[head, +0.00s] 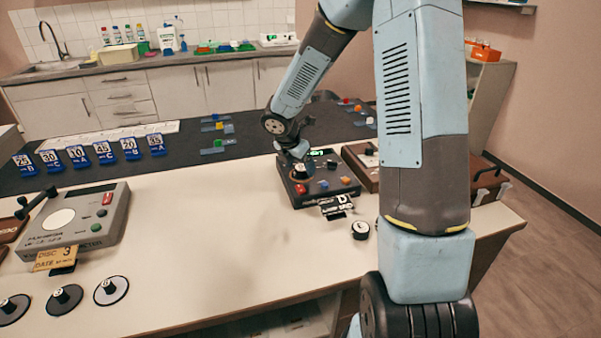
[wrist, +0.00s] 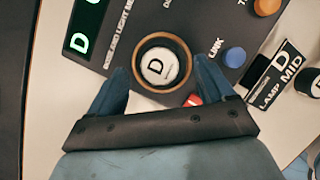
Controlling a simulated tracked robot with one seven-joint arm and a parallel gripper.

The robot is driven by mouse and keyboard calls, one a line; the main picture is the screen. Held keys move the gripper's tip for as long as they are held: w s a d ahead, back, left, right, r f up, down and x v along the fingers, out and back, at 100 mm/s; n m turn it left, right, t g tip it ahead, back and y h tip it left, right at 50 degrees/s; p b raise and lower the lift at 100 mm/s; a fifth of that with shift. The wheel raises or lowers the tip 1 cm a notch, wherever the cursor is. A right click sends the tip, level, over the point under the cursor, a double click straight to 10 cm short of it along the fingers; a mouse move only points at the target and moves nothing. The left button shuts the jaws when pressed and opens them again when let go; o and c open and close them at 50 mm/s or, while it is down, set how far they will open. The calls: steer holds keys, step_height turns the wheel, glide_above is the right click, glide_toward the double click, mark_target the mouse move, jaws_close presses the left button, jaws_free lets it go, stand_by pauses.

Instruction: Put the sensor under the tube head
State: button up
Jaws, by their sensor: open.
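My gripper (head: 298,158) is over a dark meter box (head: 326,186) on the white bench. In the wrist view its two blue fingers (wrist: 160,70) are spread apart, one on each side of a round brown-rimmed holder (wrist: 181,45). A white-topped round piece marked D (wrist: 156,66) sits inside the holder, between the fingers but apart from them. I cannot tell whether this piece is the sensor. A similar dark puck with a white top (head: 360,230) stands on the bench in front of the box. I cannot make out the tube head.
A sign reading LAMP D MID (wrist: 272,80) lies beside the box. The box has blue (wrist: 234,57) and orange (wrist: 266,6) knobs. A grey machine (head: 75,222) and several discs (head: 62,298) stand at the left. Blue number tags (head: 102,152) line the dark strip behind. The bench's middle is clear.

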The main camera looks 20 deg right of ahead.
steer(key=shift+w+d+f, duration=0.15)
steer(key=shift+f, duration=0.4)
steer(key=shift+c, duration=0.2)
steer(key=c, duration=1.2)
steer(key=shift+r, duration=0.15)
steer(key=shift+c, duration=0.3)
